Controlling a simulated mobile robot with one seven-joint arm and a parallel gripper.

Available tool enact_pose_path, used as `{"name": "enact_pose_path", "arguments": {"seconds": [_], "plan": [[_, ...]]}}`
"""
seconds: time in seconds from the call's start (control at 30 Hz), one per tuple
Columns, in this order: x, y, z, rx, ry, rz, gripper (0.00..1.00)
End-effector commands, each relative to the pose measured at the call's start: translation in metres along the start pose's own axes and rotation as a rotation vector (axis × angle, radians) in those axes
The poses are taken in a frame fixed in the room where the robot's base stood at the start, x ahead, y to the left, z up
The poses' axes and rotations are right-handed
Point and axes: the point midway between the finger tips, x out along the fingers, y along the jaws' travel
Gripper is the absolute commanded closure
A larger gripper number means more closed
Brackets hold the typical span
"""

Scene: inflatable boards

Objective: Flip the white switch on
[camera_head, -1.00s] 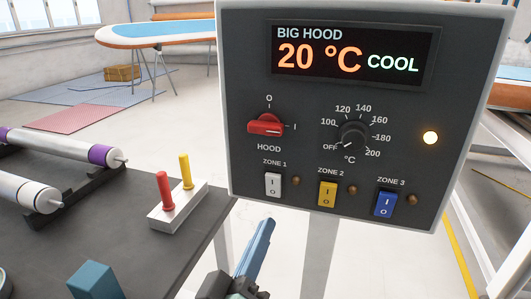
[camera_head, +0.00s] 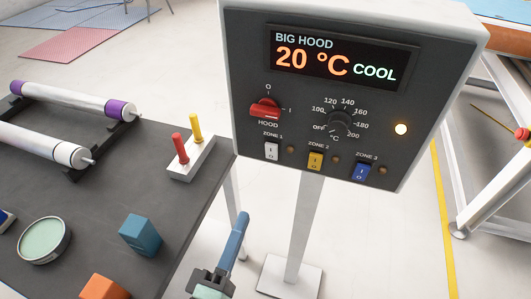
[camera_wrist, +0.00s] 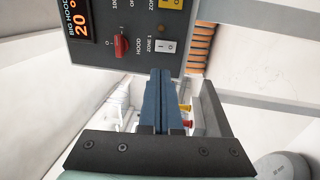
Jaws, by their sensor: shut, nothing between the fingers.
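The white switch (camera_head: 271,151) is a small rocker marked I and O under the ZONE 1 label, at the lower left of the dark BIG HOOD panel (camera_head: 220,60). It also shows in the wrist view (camera_wrist: 166,46), turned sideways, ahead of the fingers. My gripper (camera_head: 241,216) is below and left of the switch in the head view, apart from the panel. Its blue fingers (camera_wrist: 157,72) are shut together and hold nothing. The lamp (camera_head: 290,149) beside the white switch looks dark.
A red HOOD knob (camera_head: 265,108) sits above the white switch. A yellow switch (camera_head: 315,160) and a blue switch (camera_head: 361,171) are to its right. A dark table with a blue block (camera_head: 140,234) and rollers is at left. The panel stands on a white post (camera_head: 305,225).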

Motion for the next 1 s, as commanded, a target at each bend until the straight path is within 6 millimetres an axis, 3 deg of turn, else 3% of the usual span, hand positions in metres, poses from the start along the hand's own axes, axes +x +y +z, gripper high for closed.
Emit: {"name": "enact_pose_path", "arguments": {"seconds": [0.37, 0.8, 1.0], "plan": [[0.011, 0.001, 0.000, 0.002, -0.001, 0.001, 1.00], [0.100, 0.003, 0.000, 0.004, -0.003, 0.001, 1.00], [0.129, 0.001, 0.000, 0.003, -0.001, 0.000, 1.00]]}}
